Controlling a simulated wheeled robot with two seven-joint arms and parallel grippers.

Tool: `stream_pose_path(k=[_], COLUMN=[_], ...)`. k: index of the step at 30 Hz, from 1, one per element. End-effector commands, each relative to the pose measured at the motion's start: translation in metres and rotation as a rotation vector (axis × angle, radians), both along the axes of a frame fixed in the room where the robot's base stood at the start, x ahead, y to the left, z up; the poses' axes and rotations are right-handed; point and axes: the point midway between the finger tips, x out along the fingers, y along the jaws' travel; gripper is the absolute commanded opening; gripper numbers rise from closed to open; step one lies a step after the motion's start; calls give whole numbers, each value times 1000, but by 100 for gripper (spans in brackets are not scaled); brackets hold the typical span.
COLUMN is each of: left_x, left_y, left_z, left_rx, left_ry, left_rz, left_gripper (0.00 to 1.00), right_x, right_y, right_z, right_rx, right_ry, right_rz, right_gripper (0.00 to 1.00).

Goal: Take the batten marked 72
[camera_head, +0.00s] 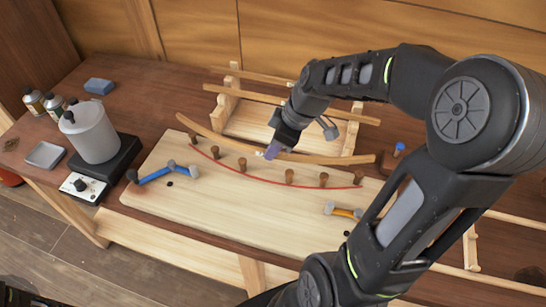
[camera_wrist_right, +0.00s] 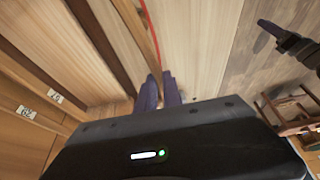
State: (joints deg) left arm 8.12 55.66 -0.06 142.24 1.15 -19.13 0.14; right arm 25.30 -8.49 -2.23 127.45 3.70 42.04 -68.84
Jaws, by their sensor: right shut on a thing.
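My right gripper (camera_head: 270,152) is shut on a long, thin, curved wooden batten (camera_head: 335,159), near its middle. This batten passes between the purple fingers in the wrist view (camera_wrist_right: 141,42). It runs behind the pegs, along the board's far edge; I cannot tell whether it touches the board. A small pale patch shows beside the gripper, too small to read. Two other battens lie on the wooden rack (camera_head: 229,98) behind. My left gripper (camera_wrist_right: 268,27) appears there at upper right, jaws unclear.
The pale board (camera_head: 235,212) carries several brown pegs, a red curved line, a blue clamp (camera_head: 155,176) and an orange-handled tool (camera_head: 345,212). A grey pot (camera_head: 92,132), bottles, a small tray (camera_head: 45,154) and a blue block (camera_head: 99,86) stand at left.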

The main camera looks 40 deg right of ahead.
Motion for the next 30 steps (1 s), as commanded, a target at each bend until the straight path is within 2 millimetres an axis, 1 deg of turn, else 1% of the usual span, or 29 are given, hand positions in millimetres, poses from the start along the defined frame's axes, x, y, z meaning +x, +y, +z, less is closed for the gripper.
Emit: stream_pose_path(k=[1, 3, 8, 15, 19, 24, 30], left_x=[0, 0, 1, 1, 1, 2, 2], left_y=[0, 0, -1, -3, -4, -5, -5], left_z=[-1, -7, -15, -30, -35, -38, -39], left_rx=[0, -1, -3, -7, -9, -10, -10], left_ry=[0, -2, -6, -13, -16, -18, -19], left_rz=[0, 1, 0, -1, -1, -1, -2], left_gripper=[36, 36, 36, 36, 36, 36, 36], right_x=[1, -11, -40, -95, -120, -139, -147], right_y=[0, -9, -30, -69, -86, -100, -105], right_z=[10, 6, 6, 5, 6, 7, 8], right_rx=[-2, -2, -2, 0, 0, 0, 0], right_ry=[-4, 0, -1, -2, -1, 0, 0], right_rz=[0, -5, -5, -7, -4, -2, 0], right_gripper=[0, 0, 0, 0, 0, 0, 0])
